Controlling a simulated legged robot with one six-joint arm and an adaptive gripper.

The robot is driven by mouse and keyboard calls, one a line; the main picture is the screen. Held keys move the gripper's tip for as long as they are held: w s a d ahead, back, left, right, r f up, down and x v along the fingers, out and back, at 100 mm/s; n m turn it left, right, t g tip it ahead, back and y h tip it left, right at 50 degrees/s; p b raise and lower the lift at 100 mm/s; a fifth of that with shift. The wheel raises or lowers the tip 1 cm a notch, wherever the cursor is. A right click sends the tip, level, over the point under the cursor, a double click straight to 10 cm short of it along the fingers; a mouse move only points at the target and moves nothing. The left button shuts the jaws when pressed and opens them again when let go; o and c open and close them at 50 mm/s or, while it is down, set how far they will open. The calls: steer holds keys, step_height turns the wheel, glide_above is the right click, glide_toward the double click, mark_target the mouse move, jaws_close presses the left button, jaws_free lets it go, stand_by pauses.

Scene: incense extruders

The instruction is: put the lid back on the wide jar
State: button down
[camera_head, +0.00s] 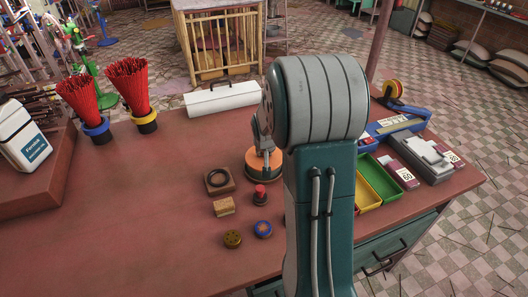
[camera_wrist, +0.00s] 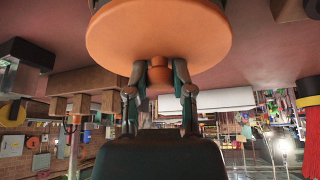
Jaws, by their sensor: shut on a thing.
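The orange round lid (camera_head: 262,170) is at the table's middle, just left of my arm. My gripper (camera_head: 266,143) comes down on it from above. In the wrist view, my gripper (camera_wrist: 159,75) is shut on the small orange knob of the lid (camera_wrist: 155,35), one finger on each side. The lid looks about level. A dark shape, perhaps the wide jar (camera_wrist: 158,4), shows at the far side of the lid in the wrist view. My arm and the lid hide most of it, and I cannot tell whether the lid touches it.
A square wooden piece with a dark ring (camera_head: 219,181), a wooden block (camera_head: 223,206), a red-topped piece (camera_head: 260,195) and two small discs (camera_head: 263,229) lie in front. A white box (camera_head: 222,98) is behind. Green and yellow trays (camera_head: 378,178) stand right. The table's left middle is clear.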

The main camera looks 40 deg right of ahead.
stand_by(0.4)
steer(key=shift+c, duration=2)
jaws_free()
steer(key=o, duration=0.4)
steer(key=shift+r, duration=3.5)
